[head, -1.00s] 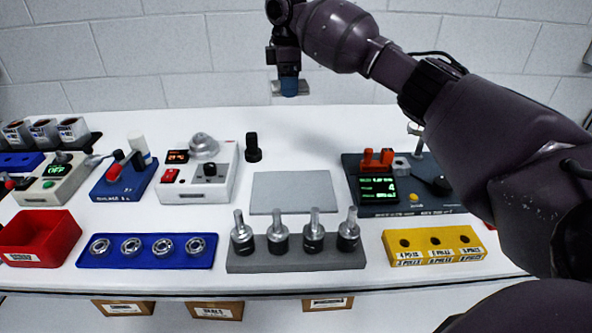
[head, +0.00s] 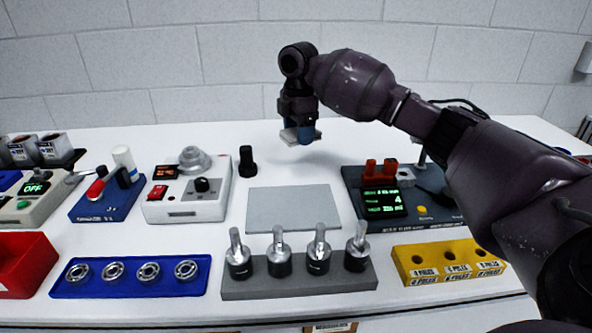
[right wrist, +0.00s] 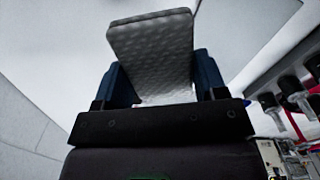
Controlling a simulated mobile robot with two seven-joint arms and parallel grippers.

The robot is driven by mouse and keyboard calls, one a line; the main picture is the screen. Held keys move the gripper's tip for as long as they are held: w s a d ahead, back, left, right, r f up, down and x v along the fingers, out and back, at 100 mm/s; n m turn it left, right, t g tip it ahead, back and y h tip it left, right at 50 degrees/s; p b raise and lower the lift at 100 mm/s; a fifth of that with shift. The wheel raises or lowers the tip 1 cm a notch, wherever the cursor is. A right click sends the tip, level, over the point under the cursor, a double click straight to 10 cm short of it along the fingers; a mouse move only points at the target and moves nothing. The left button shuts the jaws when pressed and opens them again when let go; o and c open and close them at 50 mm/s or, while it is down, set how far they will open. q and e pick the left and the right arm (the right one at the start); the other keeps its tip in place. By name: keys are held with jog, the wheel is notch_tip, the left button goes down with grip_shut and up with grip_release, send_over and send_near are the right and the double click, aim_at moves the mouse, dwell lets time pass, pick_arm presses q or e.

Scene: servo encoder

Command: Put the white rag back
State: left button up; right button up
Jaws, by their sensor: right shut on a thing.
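The white rag (right wrist: 152,50) is a pale, dimpled folded pad between the two blue fingers of my right gripper (right wrist: 158,82) in the right wrist view. In the head view the right gripper (head: 301,131) is shut on it, and a pale edge of the rag (head: 289,134) shows at the fingertips. The gripper points down above the back part of the white table, behind the grey mat. The rag appears to be held just above the table top, though I cannot tell the exact gap. My left gripper is not in view.
A grey mat (head: 293,209) lies mid-table, with a black knob-like part (head: 247,161) behind its left corner. A grey rack (head: 298,282) of several motors stands in front. A dark device with a green display (head: 383,202) stands right. The table's back around the gripper is clear.

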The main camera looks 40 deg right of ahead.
send_over(298, 176)
notch_tip(298, 176, down, 5)
jog(key=shift+r+b, duration=0.15)
jog(key=shift+b, duration=0.2)
jog(key=shift+f, duration=0.2)
notch_tip(298, 176, down, 6)
jog(key=shift+r+b, duration=0.15)
jog(key=shift+b, duration=0.5)
jog(key=shift+r, duration=0.15)
jog(key=o, duration=0.7)
jog(key=shift+f, duration=0.2)
jog(key=shift+r, duration=0.1)
notch_tip(298, 176, up, 12)
jog(key=p, duration=0.3)
jog(key=shift+r, duration=0.1)
